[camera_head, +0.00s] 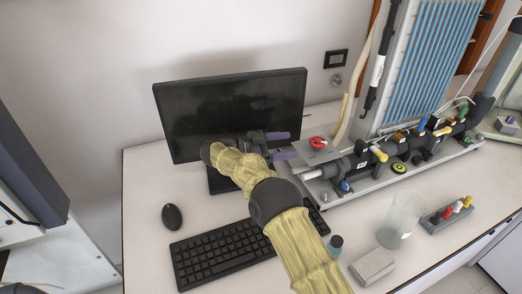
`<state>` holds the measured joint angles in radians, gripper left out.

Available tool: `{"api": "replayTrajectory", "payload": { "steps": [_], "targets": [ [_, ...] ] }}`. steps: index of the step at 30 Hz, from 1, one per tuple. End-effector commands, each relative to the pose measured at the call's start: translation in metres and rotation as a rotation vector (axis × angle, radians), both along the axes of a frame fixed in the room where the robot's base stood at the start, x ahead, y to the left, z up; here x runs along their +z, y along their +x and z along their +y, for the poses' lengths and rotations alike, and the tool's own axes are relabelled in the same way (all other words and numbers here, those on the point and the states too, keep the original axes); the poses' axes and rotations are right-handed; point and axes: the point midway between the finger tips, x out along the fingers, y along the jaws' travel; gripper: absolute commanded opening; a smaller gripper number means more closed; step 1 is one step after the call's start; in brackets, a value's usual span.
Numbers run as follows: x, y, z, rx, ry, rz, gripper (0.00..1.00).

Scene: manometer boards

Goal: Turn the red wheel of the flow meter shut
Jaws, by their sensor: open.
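The red wheel (318,142) sits on a grey block at the left end of the flow meter (366,160), a dark pipe assembly on a long grey base. My gripper (284,146) is open, with two purple fingers pointing right toward the red wheel. In the picture a gap shows between the fingertips and the wheel. The fingers look empty. The wheel is in plain view; how far it is turned cannot be told.
A monitor (230,105) stands behind my gripper, and a keyboard (225,248) and mouse (172,217) lie in front. A tall board with blue tubes (430,60) rises behind the pipes. A glass beaker (400,222), a small rack (447,215) and a grey box (373,267) stand at the front right.

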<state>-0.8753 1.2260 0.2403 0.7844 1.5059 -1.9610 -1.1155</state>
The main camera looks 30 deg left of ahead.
Motion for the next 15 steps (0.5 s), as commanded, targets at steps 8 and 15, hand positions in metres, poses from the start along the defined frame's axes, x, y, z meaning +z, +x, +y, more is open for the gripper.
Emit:
{"api": "replayTrajectory", "payload": {
  "steps": [8, 15],
  "targets": [
    [-0.002, -0.025, 0.034, 0.001, 0.002, -0.001, 0.7],
    [-0.001, -0.033, 0.047, -0.005, 0.0, -0.001, 0.7]
  ]
}}
